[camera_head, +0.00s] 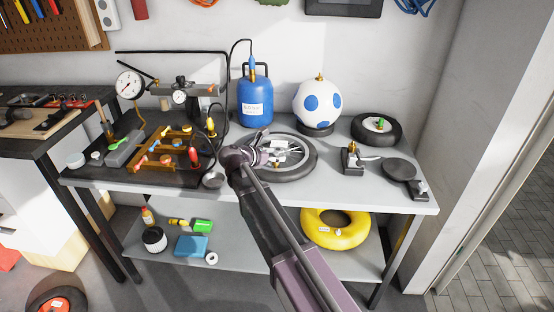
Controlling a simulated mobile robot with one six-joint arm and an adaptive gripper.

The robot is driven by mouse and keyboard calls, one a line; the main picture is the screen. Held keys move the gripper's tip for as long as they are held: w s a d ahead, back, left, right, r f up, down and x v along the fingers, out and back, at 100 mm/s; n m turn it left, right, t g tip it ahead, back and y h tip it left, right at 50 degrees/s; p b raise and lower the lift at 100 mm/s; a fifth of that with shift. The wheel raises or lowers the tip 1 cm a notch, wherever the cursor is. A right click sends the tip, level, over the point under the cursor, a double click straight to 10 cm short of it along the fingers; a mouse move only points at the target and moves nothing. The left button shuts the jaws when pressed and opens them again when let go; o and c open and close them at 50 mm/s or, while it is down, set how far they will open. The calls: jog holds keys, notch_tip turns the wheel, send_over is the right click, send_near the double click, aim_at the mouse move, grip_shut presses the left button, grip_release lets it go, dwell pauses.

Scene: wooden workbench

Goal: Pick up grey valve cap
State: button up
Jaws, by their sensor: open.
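I cannot make out a grey valve cap for certain. A small rounded grey piece (213,180) sits at the front edge of the bench, left of my arm, and I cannot tell what it is. My arm reaches in from the lower right. My gripper (284,153) is open above the spoked wheel (311,160) that lies flat on the bench. The gripper and wrist cover part of the wheel. A small brass-coloured part (277,164) shows at the gripper, and I cannot tell whether they touch.
A blue tank (255,102) and a white ball with blue spots (318,104) stand behind the wheel. A small black tyre (376,130) lies at the right. A board with coloured valves (165,150) fills the left. A yellow ring (335,230) lies on the lower shelf.

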aim_at(275, 153)
dwell(0.5)
jog(key=c, duration=0.9)
jog(key=shift+o, duration=0.2)
jog(key=shift+r, duration=0.2)
notch_tip(275, 153, up, 2)
jog(key=shift+r+p, duration=0.1)
jog(key=shift+p, duration=1.15)
jog(key=shift+r+p, duration=0.75)
jog(key=shift+p, duration=0.05)
jog(key=s+a+p, duration=0.1)
jog(key=s+a, duration=0.2)
jog(key=s, duration=1.2)
jog(key=shift+s+r, duration=0.4)
jog(key=shift+r, duration=0.05)
